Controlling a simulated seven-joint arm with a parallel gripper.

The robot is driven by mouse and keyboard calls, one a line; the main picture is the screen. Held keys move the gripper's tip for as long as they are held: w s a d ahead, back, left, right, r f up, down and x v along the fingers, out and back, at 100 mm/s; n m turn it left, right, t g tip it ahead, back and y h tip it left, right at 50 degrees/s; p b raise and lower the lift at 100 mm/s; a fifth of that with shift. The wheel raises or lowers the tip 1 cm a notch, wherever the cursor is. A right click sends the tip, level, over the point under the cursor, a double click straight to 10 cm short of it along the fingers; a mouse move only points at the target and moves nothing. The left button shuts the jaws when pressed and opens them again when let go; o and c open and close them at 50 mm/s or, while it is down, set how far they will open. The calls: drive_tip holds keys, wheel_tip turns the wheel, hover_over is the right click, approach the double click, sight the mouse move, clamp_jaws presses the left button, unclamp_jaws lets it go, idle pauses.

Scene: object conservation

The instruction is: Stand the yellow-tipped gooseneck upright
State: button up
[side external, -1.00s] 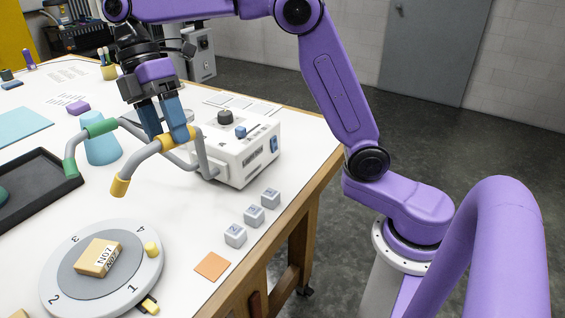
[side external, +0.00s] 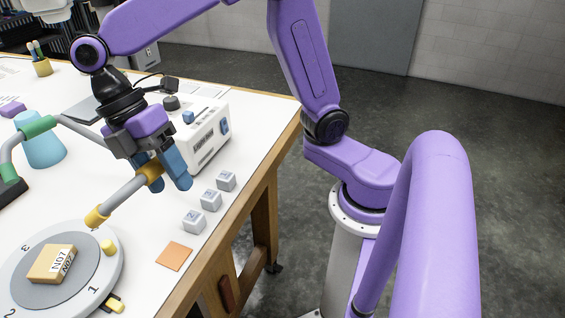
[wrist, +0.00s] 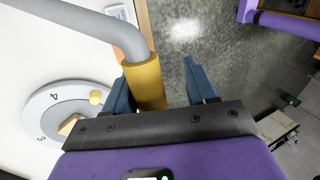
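The yellow-tipped gooseneck is a grey bent tube with a yellow joint (side external: 150,172) and a yellow tip (side external: 97,217). In the side view, it slopes down left from my gripper (side external: 162,172), and its tip is above the table near the dial. My gripper's blue fingers are at the yellow joint. In the wrist view, a yellow section (wrist: 147,82) lies between the spread fingers of my gripper (wrist: 160,88), nearer the left finger. A gap shows beside the right finger. The part behind the fingers is hidden.
A white box (side external: 208,145) stands behind my gripper. Several grey cubes (side external: 210,200) and an orange square (side external: 174,257) lie to the right, near the table edge. A numbered dial (side external: 105,275) is in front. A green-jointed gooseneck (side external: 38,127) is at left.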

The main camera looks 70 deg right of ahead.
drive_tip(key=s+f+t, duration=0.3)
drive_tip(key=f+t, duration=0.1)
drive_tip(key=f, duration=0.2)
drive_tip(key=shift+s+a+f, duration=0.15)
drive_tip(key=shift+s+f, duration=0.1)
drive_tip(key=o, duration=0.3)
drive_tip(key=r, duration=0.7)
drive_tip(key=shift+w+a+r, duration=0.1)
drive_tip(key=shift+a+r, duration=0.15)
drive_tip(key=shift+r, duration=0.05)
drive_tip(key=r, duration=0.9)
drive_tip(key=shift+w+d+r, duration=0.1)
drive_tip(key=shift+d+r, duration=0.1)
drive_tip(key=shift+r, duration=0.2)
drive_tip(key=c, duration=0.3)
drive_tip(key=s+d+f+m, duration=0.3)
drive_tip(key=s+d+f, duration=0.2)
drive_tip(key=d+f, duration=0.2)
drive_tip(key=s+d+f+m, duration=0.2)
drive_tip(key=s+d+f, duration=0.3)
drive_tip(key=d+f, duration=0.3)
drive_tip(key=shift+s+d+f+m+t, duration=0.3)
drive_tip(key=shift+s+f+m, duration=0.1)
drive_tip(key=shift+f, duration=0.25)
